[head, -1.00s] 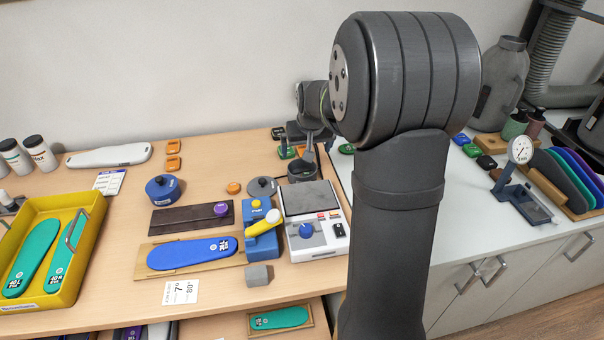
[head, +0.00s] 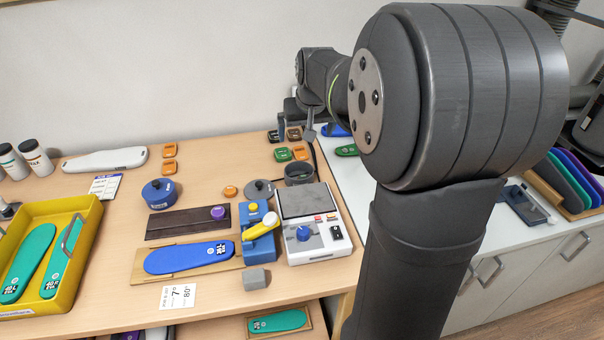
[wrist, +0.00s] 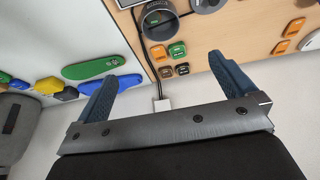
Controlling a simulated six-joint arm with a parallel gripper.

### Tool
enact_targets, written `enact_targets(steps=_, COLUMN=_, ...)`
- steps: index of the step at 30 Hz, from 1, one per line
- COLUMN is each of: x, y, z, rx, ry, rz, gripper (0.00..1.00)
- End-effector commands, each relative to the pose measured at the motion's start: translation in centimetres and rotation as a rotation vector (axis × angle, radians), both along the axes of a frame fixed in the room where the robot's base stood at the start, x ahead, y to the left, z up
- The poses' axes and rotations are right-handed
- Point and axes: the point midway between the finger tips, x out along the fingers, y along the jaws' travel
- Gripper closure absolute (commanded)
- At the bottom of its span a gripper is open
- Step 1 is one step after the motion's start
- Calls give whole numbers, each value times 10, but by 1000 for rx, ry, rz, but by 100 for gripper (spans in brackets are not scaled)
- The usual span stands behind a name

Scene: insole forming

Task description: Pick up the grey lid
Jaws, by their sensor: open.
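The grey lid (head: 260,190) is a flat round disc with a small dark knob. It lies on the wooden table in the head view, left of a dark round pot (head: 299,174). In the wrist view part of the lid (wrist: 206,4) shows at the top edge, beside the pot (wrist: 160,21). My gripper (wrist: 170,70) is open and empty, its two blue fingers spread wide. It hangs high above the back of the table, away from the lid. In the head view its fingers are small and hard to make out.
A grey-plated white scale-like device (head: 310,225) stands in front of the pot. A blue round container (head: 159,191) and a small orange disc (head: 230,191) lie left of the lid. Orange and green small trays (head: 300,153) sit behind the pot. A yellow bin (head: 85,255) stands far left.

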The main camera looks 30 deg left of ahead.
Motion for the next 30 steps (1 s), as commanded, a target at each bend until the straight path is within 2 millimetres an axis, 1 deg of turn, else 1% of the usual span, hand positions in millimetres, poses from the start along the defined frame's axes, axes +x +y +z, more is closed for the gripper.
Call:
enact_targets(steps=4, x=-1, y=-2, z=5, rx=-1, ry=1, rz=0, gripper=0)
enact_targets(steps=20, x=-1, y=1, z=4, rx=-5, ry=2, rz=9, gripper=0)
enact_targets(steps=23, x=-3, y=14, z=0, rx=-40, ry=14, rz=70, gripper=0)
enact_targets(steps=26, x=-7, y=40, z=-8, rx=-110, ry=37, rz=201, gripper=0)
enact_targets(steps=30, x=-19, y=82, z=-22, rx=-227, ry=82, rz=432, gripper=0)
